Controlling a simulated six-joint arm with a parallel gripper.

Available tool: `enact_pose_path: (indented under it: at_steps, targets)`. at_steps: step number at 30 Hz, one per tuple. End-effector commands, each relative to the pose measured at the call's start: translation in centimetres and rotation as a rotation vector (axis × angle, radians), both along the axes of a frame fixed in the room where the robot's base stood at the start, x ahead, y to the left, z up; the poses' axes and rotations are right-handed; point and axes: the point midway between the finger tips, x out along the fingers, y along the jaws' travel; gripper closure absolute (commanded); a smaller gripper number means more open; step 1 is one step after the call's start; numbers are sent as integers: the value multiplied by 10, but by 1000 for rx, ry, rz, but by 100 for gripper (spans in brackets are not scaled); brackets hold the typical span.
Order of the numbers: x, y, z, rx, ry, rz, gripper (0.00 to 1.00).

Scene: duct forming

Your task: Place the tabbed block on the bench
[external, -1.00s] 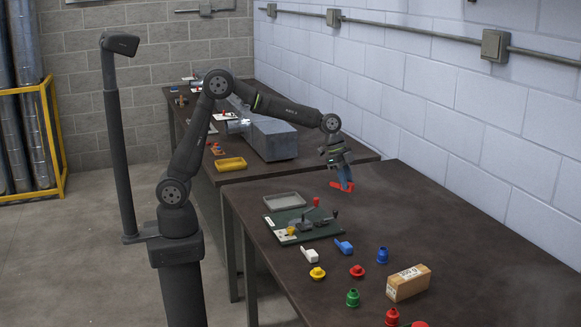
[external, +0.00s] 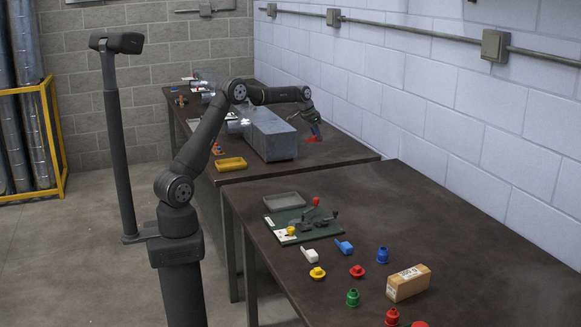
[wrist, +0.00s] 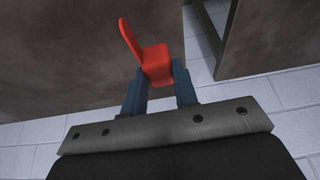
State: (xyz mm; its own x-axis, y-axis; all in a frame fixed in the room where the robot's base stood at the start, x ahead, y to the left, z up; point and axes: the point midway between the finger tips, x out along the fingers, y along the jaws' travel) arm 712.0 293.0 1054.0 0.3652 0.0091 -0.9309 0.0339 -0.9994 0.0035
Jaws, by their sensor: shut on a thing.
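The tabbed block is red, with a thin rounded tab; it shows in the wrist view (wrist: 157,64) between my two blue fingers. In the external view the tabbed block (external: 313,138) is a small red shape under my gripper (external: 316,131), at the wall side of the far bench (external: 345,155). My gripper (wrist: 160,82) is shut on the block, with the tab sticking out to the left in the wrist view. I cannot tell whether the block touches the bench top or hangs just above it.
The near bench (external: 470,240) carries a green fixture board (external: 302,226), coloured parts and a cardboard box (external: 408,283). A narrow gap separates the benches.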

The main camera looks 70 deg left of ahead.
Motion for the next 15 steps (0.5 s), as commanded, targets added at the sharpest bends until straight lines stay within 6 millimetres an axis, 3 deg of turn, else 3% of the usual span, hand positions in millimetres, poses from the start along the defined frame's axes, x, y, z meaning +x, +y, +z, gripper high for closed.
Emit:
enact_pose_path:
  at_steps: [1,3,8,15]
  targets:
    - [-7,30,-1,1,-1,51,96]
    - [-17,68,-2,1,-2,118,96]
    - [-48,150,-4,3,-4,271,96]
    - [-113,263,-8,7,-9,492,96]
